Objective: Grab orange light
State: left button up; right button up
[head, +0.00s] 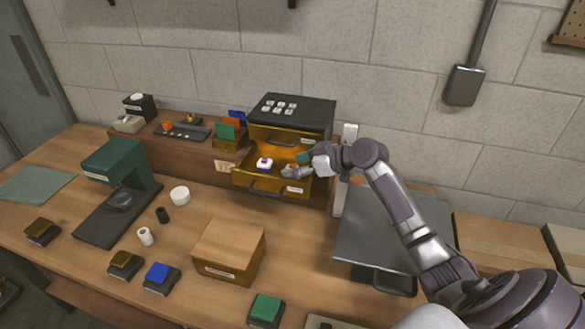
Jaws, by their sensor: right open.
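A small orange piece (292,166), perhaps the orange light, shows inside the open drawer (246,181) at the back middle of the bench. My right gripper (290,172) reaches into the drawer from the right, open, with its fingers close around or beside this piece. The fingers partly hide it, and I cannot tell whether they touch it. A white and purple piece (264,164) lies to the left in the same drawer. Another small orange piece (168,126) sits on the raised shelf at the left. My left gripper is not in view.
A black-topped drawer cabinet (320,113) holds the open drawer. A wooden box (230,249) stands in front of it. A green lamp-like device (113,160) stands at left. A dark grey panel (375,235) lies below my right arm. Several small blocks lie along the front.

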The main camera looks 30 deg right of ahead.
jog(key=shift+x, duration=0.75)
jog(key=c, duration=1.2)
